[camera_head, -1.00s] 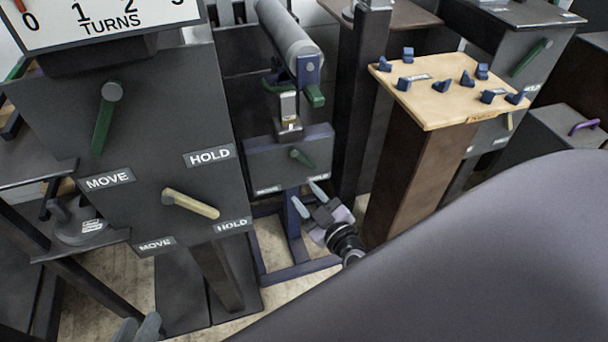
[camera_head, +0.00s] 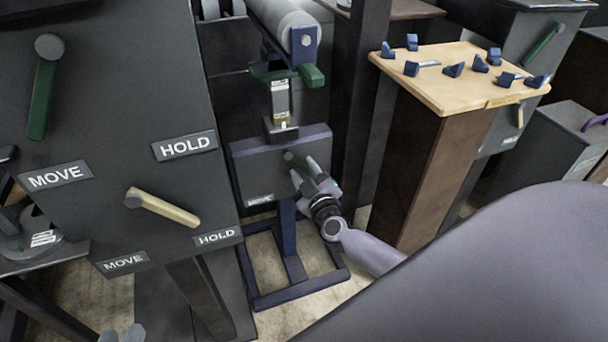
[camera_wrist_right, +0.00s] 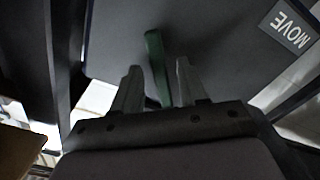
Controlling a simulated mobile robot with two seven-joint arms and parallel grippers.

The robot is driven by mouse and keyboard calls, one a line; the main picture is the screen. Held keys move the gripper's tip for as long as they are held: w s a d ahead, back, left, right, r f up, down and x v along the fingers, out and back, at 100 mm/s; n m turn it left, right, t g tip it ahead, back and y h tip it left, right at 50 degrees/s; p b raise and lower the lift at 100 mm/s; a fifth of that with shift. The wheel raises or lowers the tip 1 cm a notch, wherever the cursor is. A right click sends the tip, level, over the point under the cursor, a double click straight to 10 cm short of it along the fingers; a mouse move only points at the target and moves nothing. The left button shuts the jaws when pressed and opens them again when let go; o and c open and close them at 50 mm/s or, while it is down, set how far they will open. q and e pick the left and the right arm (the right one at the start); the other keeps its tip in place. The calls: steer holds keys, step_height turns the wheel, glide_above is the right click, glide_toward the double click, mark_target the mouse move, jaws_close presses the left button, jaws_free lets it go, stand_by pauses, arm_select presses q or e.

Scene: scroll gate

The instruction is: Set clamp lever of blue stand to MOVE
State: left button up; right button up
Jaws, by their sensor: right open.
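The blue stand (camera_head: 288,232) is right of centre in the head view, with a grey clamp box on its post. Its green clamp lever (camera_head: 291,157) is on the box front, partly hidden by my right gripper (camera_head: 304,170). In the right wrist view the lever (camera_wrist_right: 157,65) lies between the two open fingers of that gripper (camera_wrist_right: 158,75), with a gap visible on each side. The MOVE label (camera_wrist_right: 289,25) shows at the top right there. Only the fingertips of my left gripper (camera_head: 121,334) show at the bottom left; their opening is unclear.
A large grey panel (camera_head: 110,110) with a green lever, a cream lever and MOVE and HOLD labels stands at left. A grey roller (camera_head: 284,20) with a green handle is above the stand. A wooden-topped pedestal (camera_head: 455,85) with several blue pieces is at right.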

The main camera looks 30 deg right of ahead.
steer(key=shift+w+d, duration=0.1)
steer(key=shift+w, duration=0.3)
jaws_close()
